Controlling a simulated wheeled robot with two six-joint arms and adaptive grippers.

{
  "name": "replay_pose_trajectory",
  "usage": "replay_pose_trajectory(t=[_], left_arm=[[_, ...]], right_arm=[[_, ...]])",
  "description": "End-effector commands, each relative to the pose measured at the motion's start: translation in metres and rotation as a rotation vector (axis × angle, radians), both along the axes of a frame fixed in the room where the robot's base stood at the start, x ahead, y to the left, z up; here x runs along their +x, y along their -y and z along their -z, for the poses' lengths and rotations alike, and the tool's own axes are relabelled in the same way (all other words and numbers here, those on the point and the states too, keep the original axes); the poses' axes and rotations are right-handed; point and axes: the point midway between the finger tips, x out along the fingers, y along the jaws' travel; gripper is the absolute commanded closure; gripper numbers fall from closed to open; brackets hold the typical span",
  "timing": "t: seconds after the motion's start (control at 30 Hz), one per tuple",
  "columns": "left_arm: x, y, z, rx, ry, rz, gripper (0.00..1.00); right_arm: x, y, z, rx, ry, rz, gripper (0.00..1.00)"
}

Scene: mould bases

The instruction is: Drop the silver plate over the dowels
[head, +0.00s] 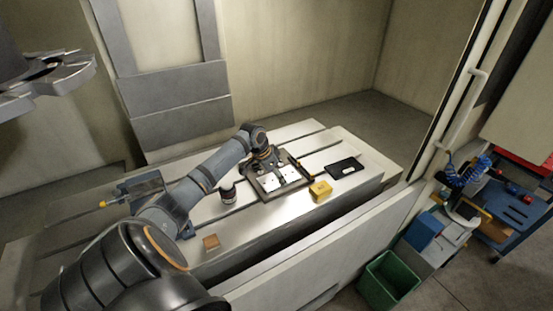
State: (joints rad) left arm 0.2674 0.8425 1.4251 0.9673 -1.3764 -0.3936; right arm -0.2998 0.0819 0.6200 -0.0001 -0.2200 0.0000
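A mould base (266,187) sits near the middle of the machine table, with a pale silver plate surface (287,174) showing on it. Small dark marks show on this surface; I cannot make out the dowels, or whether the plate is apart from the base. My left arm reaches in from the lower left. Its gripper (264,163) is over the far left part of the base. The fingers are small and dark, and I cannot tell whether they are open or hold the plate. My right gripper is not in view.
A green bin (388,280) and a blue cart (509,205) stand at the right.

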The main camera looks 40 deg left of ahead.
Motion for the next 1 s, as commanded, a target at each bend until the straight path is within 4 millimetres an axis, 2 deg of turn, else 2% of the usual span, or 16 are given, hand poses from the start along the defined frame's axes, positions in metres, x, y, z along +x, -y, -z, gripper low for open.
replay_pose_trajectory(t=[0.17,0.2,0.37,0.77,0.87,1.0], left_arm=[[0.000,0.000,0.000,0.000,0.001,0.001,0.76],[0.000,0.000,0.000,0.000,0.001,0.001,0.22],[0.000,0.000,0.000,0.000,0.001,0.001,0.01],[-0.002,-0.001,-0.001,0.003,-0.001,0.000,0.00],[-0.006,-0.004,-0.013,0.006,0.000,0.000,0.00],[-0.019,-0.009,-0.045,0.012,-0.002,0.002,0.00]], right_arm=[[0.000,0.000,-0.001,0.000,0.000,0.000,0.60],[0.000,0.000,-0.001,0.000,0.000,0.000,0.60],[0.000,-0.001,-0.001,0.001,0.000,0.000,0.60],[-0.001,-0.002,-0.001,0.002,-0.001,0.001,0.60],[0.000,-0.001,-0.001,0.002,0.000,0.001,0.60],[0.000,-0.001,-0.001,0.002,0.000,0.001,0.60]])
